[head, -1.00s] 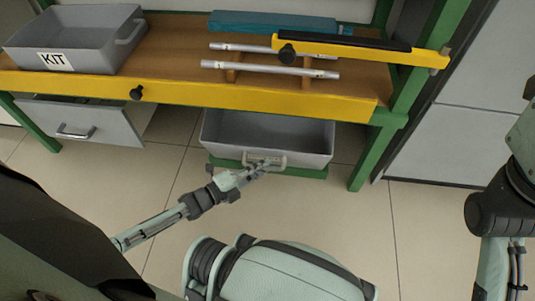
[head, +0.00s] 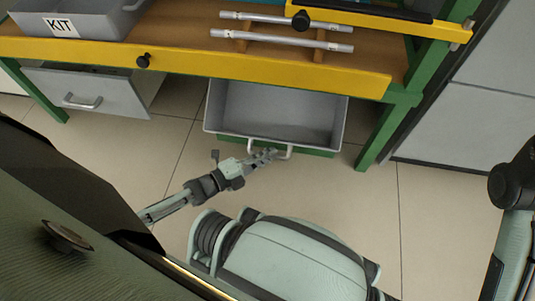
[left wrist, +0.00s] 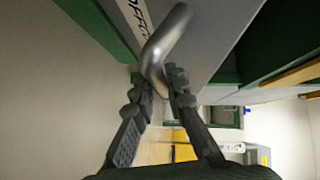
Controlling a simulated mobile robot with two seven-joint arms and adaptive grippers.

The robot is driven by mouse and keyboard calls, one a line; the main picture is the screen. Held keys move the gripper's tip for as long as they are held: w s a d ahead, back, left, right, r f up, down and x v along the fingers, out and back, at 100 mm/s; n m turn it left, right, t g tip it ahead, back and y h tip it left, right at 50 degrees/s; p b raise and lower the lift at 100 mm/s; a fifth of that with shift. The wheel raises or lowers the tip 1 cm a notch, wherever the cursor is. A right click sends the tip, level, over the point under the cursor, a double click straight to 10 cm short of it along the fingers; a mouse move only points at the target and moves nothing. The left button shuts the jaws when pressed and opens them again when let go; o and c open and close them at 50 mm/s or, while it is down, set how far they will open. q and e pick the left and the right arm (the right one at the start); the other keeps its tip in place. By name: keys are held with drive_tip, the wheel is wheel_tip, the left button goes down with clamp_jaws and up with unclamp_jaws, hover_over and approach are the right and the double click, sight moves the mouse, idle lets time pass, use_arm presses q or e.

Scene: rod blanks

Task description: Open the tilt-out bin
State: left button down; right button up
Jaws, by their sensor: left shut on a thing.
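The grey tilt-out bin (head: 225,128) hangs under the workbench in the head view, tilted outward with its empty-looking inside visible from above. Its curved metal handle (head: 288,153) is on the front face. In the left wrist view the handle (left wrist: 163,40) runs between the fingers, and part of a printed label shows on the bin front (left wrist: 205,30). My left gripper (head: 268,155) is at the handle; it also shows in the left wrist view (left wrist: 162,85), shut on the handle. My right arm shows at the right edge of the head view, but its gripper is out of view.
The workbench (head: 190,62) with a yellow front edge stands above the bin. On it are a grey KIT bin (head: 105,22) and metal rods (head: 280,40) on a rack. Another grey bin (head: 95,95) with a handle is at the left. A green leg (head: 382,135) stands right of the bin.

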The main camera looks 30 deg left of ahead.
use_arm(q)
drive_tip(key=c, duration=1.5)
unclamp_jaws()
drive_tip(key=shift+f, duration=0.1)
drive_tip(key=shift+c, duration=0.2)
wheel_tip(320, 180, up, 10)
drive_tip(key=shift+s+a, duration=0.1)
